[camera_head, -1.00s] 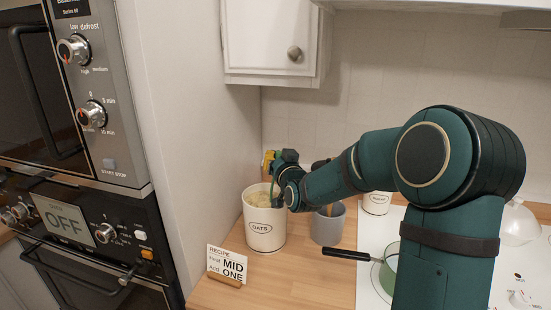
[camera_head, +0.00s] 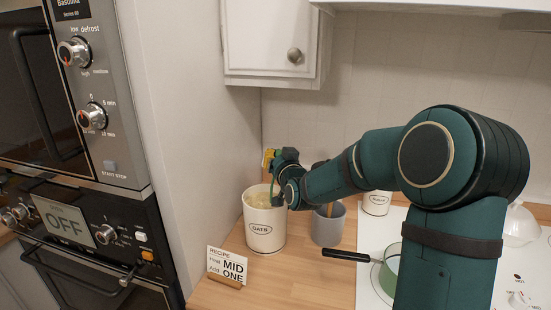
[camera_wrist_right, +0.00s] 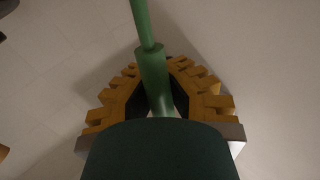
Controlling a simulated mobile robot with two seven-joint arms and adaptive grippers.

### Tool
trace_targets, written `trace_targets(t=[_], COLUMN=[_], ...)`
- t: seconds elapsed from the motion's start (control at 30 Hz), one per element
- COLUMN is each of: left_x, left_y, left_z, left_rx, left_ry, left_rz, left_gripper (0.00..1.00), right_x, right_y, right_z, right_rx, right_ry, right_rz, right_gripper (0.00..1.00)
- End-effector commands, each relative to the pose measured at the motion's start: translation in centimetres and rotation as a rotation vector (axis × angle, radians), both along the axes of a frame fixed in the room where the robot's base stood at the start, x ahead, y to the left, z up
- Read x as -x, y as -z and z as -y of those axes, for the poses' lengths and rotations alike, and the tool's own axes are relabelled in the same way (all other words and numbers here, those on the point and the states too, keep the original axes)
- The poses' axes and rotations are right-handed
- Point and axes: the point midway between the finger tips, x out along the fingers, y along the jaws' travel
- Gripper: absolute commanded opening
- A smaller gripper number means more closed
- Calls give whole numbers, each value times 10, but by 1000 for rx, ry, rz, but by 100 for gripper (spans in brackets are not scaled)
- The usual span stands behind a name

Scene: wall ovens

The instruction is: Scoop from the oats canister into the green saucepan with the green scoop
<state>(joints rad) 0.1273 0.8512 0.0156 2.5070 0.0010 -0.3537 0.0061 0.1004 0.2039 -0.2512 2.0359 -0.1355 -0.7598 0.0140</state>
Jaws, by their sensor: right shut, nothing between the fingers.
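The cream oats canister (camera_head: 265,230) stands open on the wooden counter near the wall, with pale oats showing at its top. My right gripper (camera_head: 268,158) is over the canister's mouth, its yellow fingers partly hidden by my wrist. In the right wrist view the gripper (camera_wrist_right: 157,66) is shut, and the handle of the green scoop (camera_wrist_right: 152,72) lies in line with the fingers. The scoop's bowl is not clearly visible. The green saucepan (camera_head: 386,275), with a black handle, sits on the white hob at the right, partly hidden by my right arm. My left gripper is not in view.
A grey container (camera_head: 328,228) with a brown utensil stands right of the canister. A small white canister (camera_head: 377,203) is behind it. A recipe card (camera_head: 228,266) stands in front. A wall cabinet (camera_head: 270,40) hangs above, and ovens (camera_head: 85,225) are at the left.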

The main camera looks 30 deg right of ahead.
Motion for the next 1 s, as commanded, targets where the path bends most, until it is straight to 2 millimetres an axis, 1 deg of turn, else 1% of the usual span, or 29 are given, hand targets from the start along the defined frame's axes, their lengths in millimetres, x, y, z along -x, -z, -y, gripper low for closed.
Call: trace_targets(t=[0.03, 1.0], left_x=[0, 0], left_y=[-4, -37], left_z=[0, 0], left_rx=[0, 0], left_ry=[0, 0], left_rz=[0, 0], left_gripper=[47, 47], right_x=[0, 0], right_y=[-7, -77], right_z=[0, 0], right_rx=[1, 0], right_ry=[-1, -1], right_rz=[2, 1], right_gripper=[0, 0])
